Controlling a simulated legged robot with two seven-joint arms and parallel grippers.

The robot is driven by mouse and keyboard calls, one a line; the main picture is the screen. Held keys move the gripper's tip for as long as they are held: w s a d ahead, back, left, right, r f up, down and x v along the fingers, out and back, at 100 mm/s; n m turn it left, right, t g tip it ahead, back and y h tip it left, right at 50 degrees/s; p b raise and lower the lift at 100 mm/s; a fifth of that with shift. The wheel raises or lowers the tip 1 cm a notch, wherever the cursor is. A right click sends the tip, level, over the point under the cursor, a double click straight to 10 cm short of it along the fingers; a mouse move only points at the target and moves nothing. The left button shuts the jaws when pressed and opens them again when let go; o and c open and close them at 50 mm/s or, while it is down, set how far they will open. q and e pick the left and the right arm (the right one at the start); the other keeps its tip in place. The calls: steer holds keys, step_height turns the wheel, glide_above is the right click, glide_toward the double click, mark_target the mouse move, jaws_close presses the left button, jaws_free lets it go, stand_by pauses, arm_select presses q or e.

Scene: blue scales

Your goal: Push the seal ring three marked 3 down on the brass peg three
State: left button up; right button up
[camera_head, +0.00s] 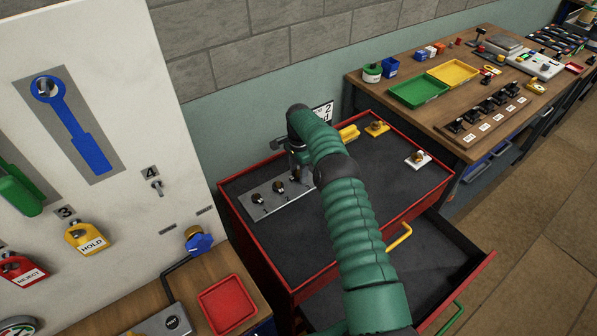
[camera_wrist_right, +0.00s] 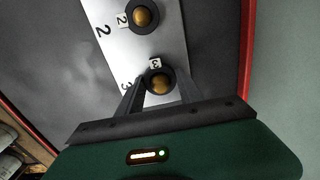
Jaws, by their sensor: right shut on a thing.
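The dark seal ring three (camera_wrist_right: 149,86), with a small white tag marked 3, sits around the brass peg three (camera_wrist_right: 161,81) in the right wrist view. My right gripper (camera_wrist_right: 157,88) is shut on the ring, one finger at each side; how far down the ring sits cannot be told. The peg stands on a silver plate (camera_head: 268,207) with printed numbers. In the head view my right gripper (camera_head: 296,160) is over the plate's far end, partly hidden by my green arm. My left gripper is not in view.
The plate lies on a dark-topped, red-edged cabinet (camera_head: 397,195) with an open drawer (camera_head: 440,262). Ring two (camera_wrist_right: 143,15) is around its own peg beside peg three. Yellow parts (camera_head: 377,128) stand at the back. A white panel (camera_head: 180,60) rises at left.

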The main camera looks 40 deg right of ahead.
steer(key=o, duration=1.4)
steer(key=shift+r, duration=0.1)
step_height(320, 180, up, 10)
steer(key=shift+b, duration=0.3)
step_height(320, 180, up, 6)
steer(key=shift+r+p, duration=0.25)
steer(key=shift+p, duration=0.9)
